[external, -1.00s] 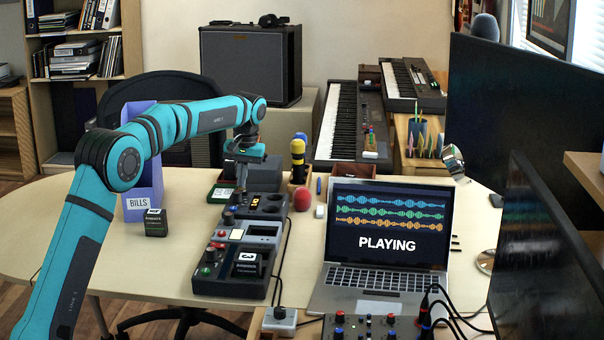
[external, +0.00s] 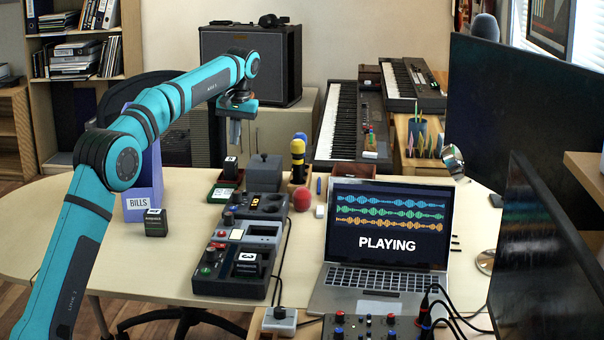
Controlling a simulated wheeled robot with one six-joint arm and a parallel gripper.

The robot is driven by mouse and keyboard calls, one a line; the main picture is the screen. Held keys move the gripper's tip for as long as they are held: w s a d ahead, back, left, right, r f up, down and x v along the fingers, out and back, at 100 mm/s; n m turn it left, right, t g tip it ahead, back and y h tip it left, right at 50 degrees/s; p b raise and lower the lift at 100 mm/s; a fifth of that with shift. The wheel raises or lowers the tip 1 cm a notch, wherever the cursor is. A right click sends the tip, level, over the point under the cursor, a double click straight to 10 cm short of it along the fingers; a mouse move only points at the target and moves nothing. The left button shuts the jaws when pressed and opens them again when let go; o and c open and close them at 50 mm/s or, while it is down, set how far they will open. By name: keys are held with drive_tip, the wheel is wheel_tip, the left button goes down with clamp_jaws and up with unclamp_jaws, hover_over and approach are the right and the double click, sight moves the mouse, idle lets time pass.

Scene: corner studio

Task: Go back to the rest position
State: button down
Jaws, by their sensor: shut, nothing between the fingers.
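My gripper (external: 235,138) hangs in the air, pointing down, above the back part of the table. Its fingers are shut with nothing between them. It is above and apart from the grey control boxes (external: 258,206) and the small dark cube in the red tray (external: 229,168). My teal arm reaches in from the lower left and bends down at the wrist.
A large speaker (external: 262,62) stands behind. The table's left side is mostly clear.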

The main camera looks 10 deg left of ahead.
idle(0.3)
drive_tip(key=s+a+r+t+h, duration=0.1)
drive_tip(key=s+a+r+t, duration=0.3)
drive_tip(key=s+a+r, duration=0.7)
drive_tip(key=s+a+r+t+h, duration=0.1)
drive_tip(key=s+a+r+t, duration=0.3)
drive_tip(key=s+a+r, duration=0.65)
drive_tip(key=s+a+f+t, duration=0.2)
drive_tip(key=s+t, duration=0.1)
drive_tip(key=s, duration=0.8)
drive_tip(key=s+a+f+t, duration=0.2)
drive_tip(key=s+a+t, duration=0.1)
drive_tip(key=s, duration=0.9)
drive_tip(key=s+a+f+t, duration=0.2)
drive_tip(key=s+f+t, duration=0.1)
drive_tip(key=s, duration=0.9)
drive_tip(key=shift+s+a+y, duration=0.2)
drive_tip(key=shift+y, duration=0.1)
drive_tip(key=c, duration=2.2)
unclamp_jaws()
